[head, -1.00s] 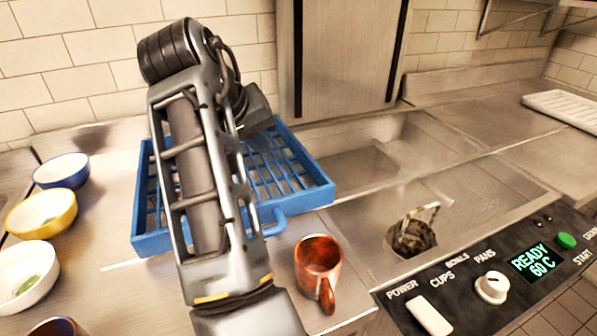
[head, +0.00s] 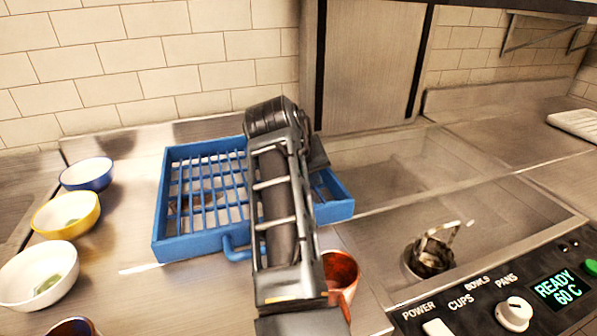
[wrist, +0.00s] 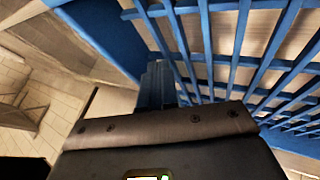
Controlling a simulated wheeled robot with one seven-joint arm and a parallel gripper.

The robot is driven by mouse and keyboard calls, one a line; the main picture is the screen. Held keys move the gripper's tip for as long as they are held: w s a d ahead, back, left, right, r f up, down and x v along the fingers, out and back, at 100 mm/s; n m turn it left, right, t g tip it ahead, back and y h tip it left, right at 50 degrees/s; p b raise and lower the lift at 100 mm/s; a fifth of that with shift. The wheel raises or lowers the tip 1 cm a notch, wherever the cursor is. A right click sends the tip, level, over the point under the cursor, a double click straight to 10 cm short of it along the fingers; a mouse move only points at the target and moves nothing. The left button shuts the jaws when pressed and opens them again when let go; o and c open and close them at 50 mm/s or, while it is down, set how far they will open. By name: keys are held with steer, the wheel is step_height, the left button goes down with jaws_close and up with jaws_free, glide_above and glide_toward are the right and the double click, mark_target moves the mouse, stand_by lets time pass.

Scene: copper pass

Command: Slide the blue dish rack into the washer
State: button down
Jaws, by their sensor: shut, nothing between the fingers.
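The blue dish rack (head: 205,247) lies flat on the steel counter left of the washer, with a looped handle at its front. My arm crosses in front of its right part in the head view and hides some of it. The washer (head: 370,70) is the tall steel housing at the back, its front panel raised above the basin. In the wrist view my gripper (wrist: 158,85) is shut and empty, close beside the rack's blue bars (wrist: 205,50). I cannot tell whether it touches them. In the head view the fingers are hidden behind my arm.
A copper mug (head: 343,272) stands in front of the rack, partly behind my arm. Blue (head: 87,174), yellow (head: 66,214) and white (head: 40,272) bowls line the left. A sunken basin (head: 470,215) and a control panel (head: 520,295) reading READY 60 C lie right.

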steer(key=shift+w+d, duration=0.15)
steer(key=shift+d, duration=0.3)
steer(key=shift+d, duration=0.15)
steer(key=w+d, duration=0.4)
steer(key=d, duration=0.9)
steer(key=w+d, duration=0.4)
steer(key=d, duration=1)
steer(key=w+d, duration=0.3)
steer(key=d, duration=1)
steer(key=shift+w+d+p, duration=0.35)
steer(key=shift+w+d, duration=0.05)
